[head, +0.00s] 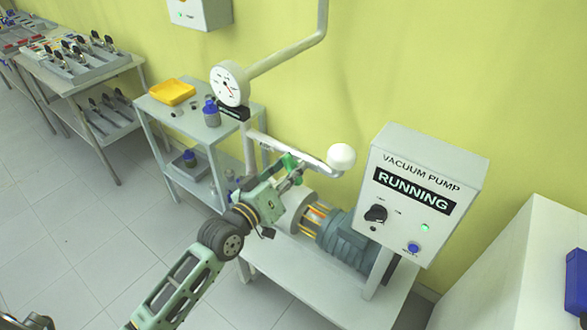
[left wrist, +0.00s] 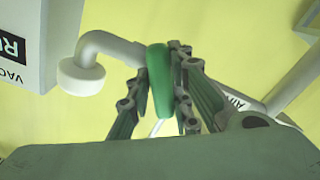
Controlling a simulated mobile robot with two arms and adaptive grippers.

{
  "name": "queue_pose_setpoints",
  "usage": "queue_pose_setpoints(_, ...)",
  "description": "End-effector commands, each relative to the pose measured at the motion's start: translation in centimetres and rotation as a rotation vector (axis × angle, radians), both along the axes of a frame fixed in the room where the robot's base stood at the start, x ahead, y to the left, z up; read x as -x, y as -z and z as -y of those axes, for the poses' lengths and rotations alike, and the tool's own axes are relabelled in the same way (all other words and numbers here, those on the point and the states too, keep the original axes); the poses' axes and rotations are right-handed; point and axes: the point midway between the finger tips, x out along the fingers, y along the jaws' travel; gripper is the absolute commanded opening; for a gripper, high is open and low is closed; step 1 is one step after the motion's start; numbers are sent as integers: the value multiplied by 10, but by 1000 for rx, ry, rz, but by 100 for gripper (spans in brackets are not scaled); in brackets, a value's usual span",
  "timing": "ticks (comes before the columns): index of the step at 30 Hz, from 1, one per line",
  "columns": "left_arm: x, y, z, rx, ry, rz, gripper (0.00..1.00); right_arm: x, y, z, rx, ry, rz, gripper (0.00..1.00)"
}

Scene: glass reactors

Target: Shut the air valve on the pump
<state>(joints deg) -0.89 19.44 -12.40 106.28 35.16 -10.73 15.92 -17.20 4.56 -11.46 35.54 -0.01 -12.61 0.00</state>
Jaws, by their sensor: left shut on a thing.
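The green air valve handle (head: 290,159) is on the light pipe (head: 312,164) above the vacuum pump (head: 348,240). My left gripper (head: 291,174) is at this handle, its fingers partly covering it. In the left wrist view, the green handle (left wrist: 160,82) stands between the two fingers of my left gripper (left wrist: 166,90), which is shut on it. There the handle appears to lie across the pipe. The pipe's white rounded end (head: 341,157) is just to the right of the gripper.
The pump's control box (head: 425,195) reads RUNNING, with a green light lit. A pressure gauge (head: 229,84) sits on the pipework at upper left. A shelf cart (head: 205,132) with a yellow tray (head: 172,92) stands left of the pump. Floor is open at lower left.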

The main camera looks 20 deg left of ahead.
Motion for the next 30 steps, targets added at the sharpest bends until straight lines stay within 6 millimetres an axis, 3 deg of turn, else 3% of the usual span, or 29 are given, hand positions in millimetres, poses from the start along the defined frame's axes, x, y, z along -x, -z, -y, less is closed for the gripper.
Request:
queue_pose_setpoints(1, 1, 7, -1, -49, 1, -2, 0, 0, -2, 0, 0, 0, 0, 0)
queue_pose_setpoints(15, 1, 7, -1, -404, 2, 127, 0, 0, -11, 0, 0, 0, 0, 0)
queue_pose_setpoints(30, 1, 7, -2, -540, 1, 180, 0, 0, -14, 0, 0, 0, 0, 0)
